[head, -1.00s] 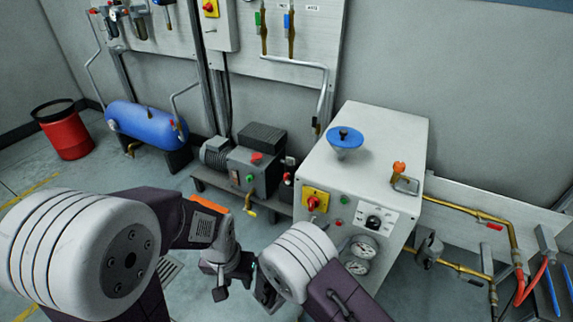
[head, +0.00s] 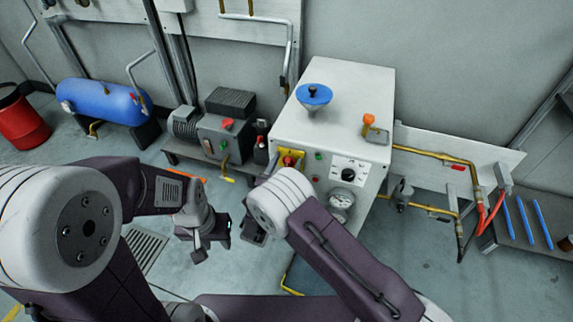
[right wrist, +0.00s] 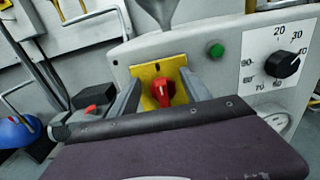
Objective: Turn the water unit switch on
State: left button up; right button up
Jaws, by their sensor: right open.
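The water unit (head: 350,85) is a white cabinet at the centre right of the head view. Its switch is a red knob (right wrist: 161,92) on a yellow plate (right wrist: 180,68), plain in the right wrist view. In the head view the red knob (head: 289,161) is partly hidden by my right arm. My right gripper (right wrist: 158,98) is open, its two grey fingers on either side of the knob in the right wrist view; contact cannot be told. My left gripper (head: 207,238) hangs low, left of the cabinet, away from the switch; its jaw state is unclear.
A green lamp (right wrist: 216,50) and black dial (right wrist: 285,65) are right of the switch. A grey motor unit (head: 222,135) stands left of the cabinet. Brass pipes (head: 435,154) run right.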

grip_shut()
